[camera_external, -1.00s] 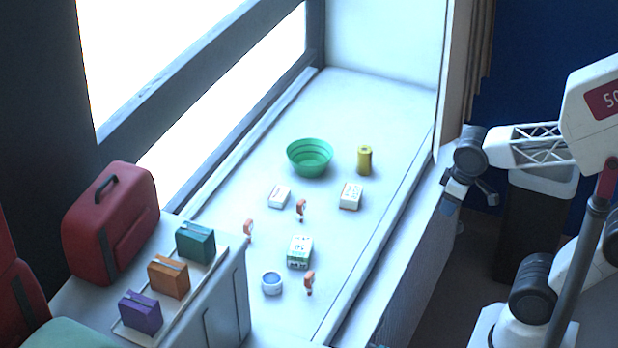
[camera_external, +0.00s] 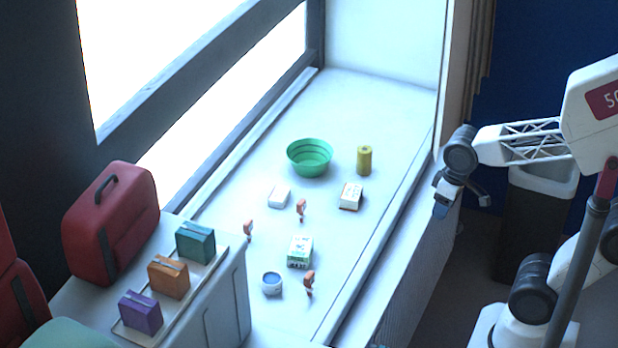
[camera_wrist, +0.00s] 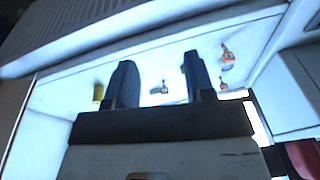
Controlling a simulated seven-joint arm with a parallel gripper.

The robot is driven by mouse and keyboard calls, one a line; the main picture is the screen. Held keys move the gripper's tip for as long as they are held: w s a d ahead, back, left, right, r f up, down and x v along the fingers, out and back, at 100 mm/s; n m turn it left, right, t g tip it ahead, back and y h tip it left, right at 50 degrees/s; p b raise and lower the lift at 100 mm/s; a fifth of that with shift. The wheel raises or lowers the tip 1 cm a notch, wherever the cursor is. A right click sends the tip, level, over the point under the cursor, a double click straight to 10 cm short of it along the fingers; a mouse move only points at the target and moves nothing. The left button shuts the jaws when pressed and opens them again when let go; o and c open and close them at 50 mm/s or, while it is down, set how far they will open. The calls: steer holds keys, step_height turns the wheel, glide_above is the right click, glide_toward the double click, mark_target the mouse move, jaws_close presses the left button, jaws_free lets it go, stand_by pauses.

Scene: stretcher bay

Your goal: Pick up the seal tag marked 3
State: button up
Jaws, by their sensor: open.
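Three orange seal tags stand on the white sill in the outside view: one at the front right (camera_external: 309,281), one in the middle (camera_external: 301,208) and one at the left edge (camera_external: 249,230). Their numbers are too small to read, so I cannot tell which is marked 3. My gripper (camera_external: 461,198) is open and empty, off the right side of the sill and well away from the tags. In the wrist view my gripper's dark fingers (camera_wrist: 159,80) stand apart, with two orange tags (camera_wrist: 226,56) (camera_wrist: 223,86) to their right.
On the sill are a green bowl (camera_external: 310,158), a yellow can (camera_external: 364,160), white boxes (camera_external: 279,197) (camera_external: 350,196), a green-white box (camera_external: 300,252) and a small cup (camera_external: 272,284). A red case (camera_external: 110,222) and coloured packs (camera_external: 168,277) stand at the left. The sill's right strip is clear.

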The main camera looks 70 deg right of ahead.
steer(key=w+a+f+m+g+y, duration=0.1)
steer(key=w+a+f+m+y, duration=0.3)
steer(key=w, duration=0.3)
steer(key=w+a+f+m+g+y, duration=0.25)
steer(key=w+a+m, duration=0.2)
steer(key=w, duration=0.25)
steer(key=m+t+y, duration=0.3)
steer(key=m+y, duration=0.3)
steer(key=m, duration=0.4)
glide_toward(309, 274)
steer(key=a+f, duration=0.2)
steer(key=shift+w+r, duration=0.1)
steer(key=shift+r, duration=0.05)
steer(key=shift+a, duration=0.1)
steer(key=shift+x, duration=1.25)
steer(key=shift+a, duration=0.1)
steer(key=shift+x, duration=2.5)
steer(key=shift+c, duration=0.3)
jaws_close()
